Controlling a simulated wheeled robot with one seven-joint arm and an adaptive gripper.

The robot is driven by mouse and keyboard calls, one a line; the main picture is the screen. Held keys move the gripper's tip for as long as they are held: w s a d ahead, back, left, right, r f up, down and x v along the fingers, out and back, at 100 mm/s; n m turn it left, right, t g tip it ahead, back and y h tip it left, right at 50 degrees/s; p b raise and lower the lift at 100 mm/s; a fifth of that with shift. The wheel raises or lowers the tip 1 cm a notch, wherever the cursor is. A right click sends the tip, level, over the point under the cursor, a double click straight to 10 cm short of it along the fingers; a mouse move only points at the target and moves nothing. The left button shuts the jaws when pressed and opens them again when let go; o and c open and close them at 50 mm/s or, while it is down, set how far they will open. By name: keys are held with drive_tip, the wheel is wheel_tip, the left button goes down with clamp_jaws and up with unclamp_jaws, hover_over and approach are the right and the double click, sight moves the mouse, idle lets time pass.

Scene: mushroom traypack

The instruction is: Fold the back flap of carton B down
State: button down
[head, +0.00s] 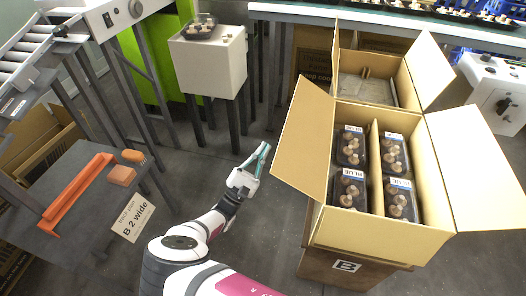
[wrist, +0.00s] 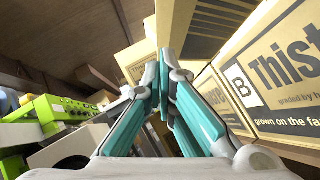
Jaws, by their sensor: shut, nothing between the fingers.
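Carton B (head: 385,233) stands open on a brown base marked B (head: 347,266). It holds trays of mushrooms labelled BLUE (head: 351,187) on both sides of an upright divider. Its left flap (head: 303,140) and right flap (head: 482,165) spread outward. I cannot clearly tell its back flap apart from the carton walls behind it. My gripper (head: 264,150) is shut and empty, left of the left flap and apart from it. In the wrist view the closed teal fingers (wrist: 163,75) point toward printed cardboard; a box face marked B (wrist: 240,86) is at the right.
Another open carton (head: 365,92) stands directly behind, its right flap (head: 430,70) raised. A white machine (head: 208,65) bears a mushroom tray at the back left. A grey table (head: 75,175) with an orange bar is at the left. Floor around my gripper is clear.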

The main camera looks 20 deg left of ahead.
sight(292, 107)
drive_tip(key=shift+w+d+r+b, duration=0.15)
drive_tip(key=shift+w+d+r, duration=0.6)
drive_tip(key=shift+r, duration=0.5)
drive_tip(key=shift+w+d+r+b, duration=0.2)
drive_tip(key=shift+w+d+r, duration=0.55)
drive_tip(key=shift+r, duration=0.5)
drive_tip(key=shift+w+d+r+b, duration=0.15)
drive_tip(key=shift+w+d+r, duration=0.6)
drive_tip(key=shift+r, duration=0.5)
drive_tip(key=shift+a, duration=0.1)
